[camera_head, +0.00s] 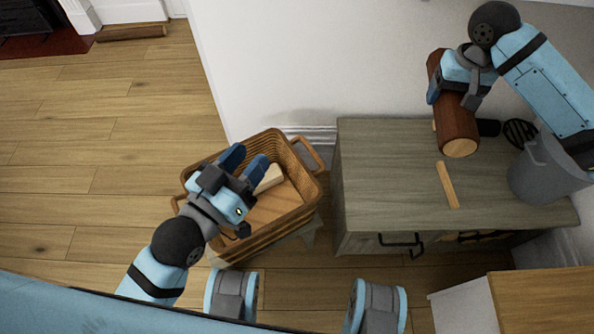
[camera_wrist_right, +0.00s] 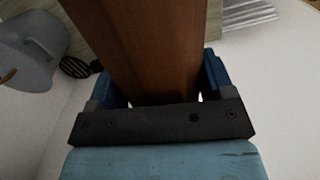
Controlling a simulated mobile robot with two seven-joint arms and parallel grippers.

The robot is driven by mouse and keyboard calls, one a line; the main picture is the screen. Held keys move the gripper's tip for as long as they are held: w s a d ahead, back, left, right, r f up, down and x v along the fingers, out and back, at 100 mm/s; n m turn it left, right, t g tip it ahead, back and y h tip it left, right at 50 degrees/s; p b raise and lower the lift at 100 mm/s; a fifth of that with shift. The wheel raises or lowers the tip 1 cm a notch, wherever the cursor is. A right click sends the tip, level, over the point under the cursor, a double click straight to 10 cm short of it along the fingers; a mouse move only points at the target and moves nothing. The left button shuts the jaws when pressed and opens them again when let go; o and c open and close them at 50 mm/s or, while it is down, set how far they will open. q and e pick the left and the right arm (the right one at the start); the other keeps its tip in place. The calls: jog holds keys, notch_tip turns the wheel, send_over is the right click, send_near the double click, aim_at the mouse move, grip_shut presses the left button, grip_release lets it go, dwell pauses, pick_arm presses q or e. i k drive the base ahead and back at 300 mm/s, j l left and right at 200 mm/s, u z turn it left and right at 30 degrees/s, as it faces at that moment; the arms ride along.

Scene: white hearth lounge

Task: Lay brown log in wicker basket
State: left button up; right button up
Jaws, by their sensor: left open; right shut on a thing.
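The brown log (camera_head: 455,118) is in the right part of the head view, above the grey-green cabinet. My right gripper (camera_head: 455,88) is shut around it. The log also fills the middle of the right wrist view (camera_wrist_right: 148,45), between the two blue fingers (camera_wrist_right: 160,85). The wicker basket (camera_head: 262,240) stands left of the cabinet, with a handle at each end. A pale wooden block (camera_head: 269,179) lies inside it. My left gripper (camera_head: 245,167) is open over the basket and hides part of its inside.
The cabinet top (camera_head: 385,180) holds a thin wooden stick (camera_head: 447,185), a grey bucket (camera_head: 545,170) and a dark slotted object (camera_head: 519,132). The left of the cabinet top is clear. Another log (camera_head: 131,33) lies on the floor far left. A wooden surface (camera_head: 545,300) is at lower right.

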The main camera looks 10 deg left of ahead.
aim_at(265, 221)
jog(key=k+j+z, duration=0.15)
jog(key=k+j, duration=0.25)
jog(key=j, duration=0.15)
jog(key=k+j+z, duration=0.15)
jog(key=j, duration=0.2)
jog(key=k+j+z, duration=0.15)
jog(key=j, duration=0.2)
jog(key=j+z, duration=0.25)
jog(key=j, duration=0.55)
jog(key=i+j+z, duration=0.15)
jog(key=j, duration=0.4)
jog(key=j+z, duration=0.15)
jog(key=j, duration=0.4)
